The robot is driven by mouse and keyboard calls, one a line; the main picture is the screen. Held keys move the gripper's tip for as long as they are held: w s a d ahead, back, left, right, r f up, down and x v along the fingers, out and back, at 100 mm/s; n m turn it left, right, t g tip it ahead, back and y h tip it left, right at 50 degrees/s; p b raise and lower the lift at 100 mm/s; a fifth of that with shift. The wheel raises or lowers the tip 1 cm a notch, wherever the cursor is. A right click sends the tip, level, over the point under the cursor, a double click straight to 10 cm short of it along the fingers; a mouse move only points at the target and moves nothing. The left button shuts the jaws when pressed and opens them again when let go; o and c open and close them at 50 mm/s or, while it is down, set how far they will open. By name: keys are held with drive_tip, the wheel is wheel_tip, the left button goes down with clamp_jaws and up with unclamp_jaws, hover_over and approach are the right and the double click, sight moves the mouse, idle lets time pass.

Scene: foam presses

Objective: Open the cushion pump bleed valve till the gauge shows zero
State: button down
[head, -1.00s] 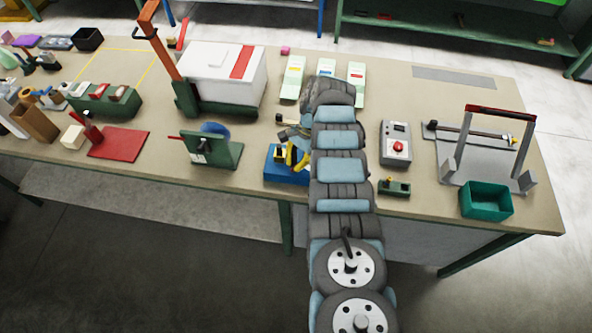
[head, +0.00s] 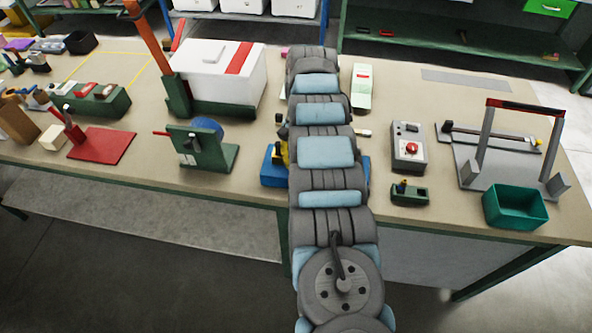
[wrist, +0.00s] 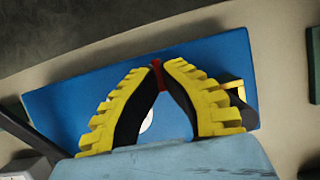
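The cushion pump's blue body (wrist: 75,105) fills the middle of the wrist view. In the head view only edges of the blue base (head: 271,172) show, as my arm covers the rest. My gripper (wrist: 163,68) has yellow ribbed fingers with black inner faces, and their tips come together around a small red part (wrist: 160,80), seemingly the bleed valve's handle. A white round face (wrist: 146,122), likely the gauge, shows partly between the fingers. Its needle and reading are hidden. A yellow part (wrist: 236,91) shows behind the right finger.
A grey control box with a red button (head: 408,147) and a small green block (head: 409,194) stand right of my arm. A green stand with a blue wheel (head: 203,150) is to the left. A teal bin (head: 515,207) sits at the front right.

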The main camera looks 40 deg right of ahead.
drive_tip(key=shift+f+b, duration=0.1)
drive_tip(key=shift+b, duration=0.25)
idle(0.3)
drive_tip(key=c, duration=1.2)
unclamp_jaws()
drive_tip(key=shift+r+p, duration=0.2)
drive_tip(key=shift+p, duration=0.35)
drive_tip(key=m+p, duration=0.1)
drive_tip(key=p, duration=0.1)
drive_tip(key=m+p, duration=0.1)
drive_tip(key=p, duration=0.2)
drive_tip(key=shift+s+a+t+y, duration=0.15)
drive_tip(key=shift+t+y, duration=0.15)
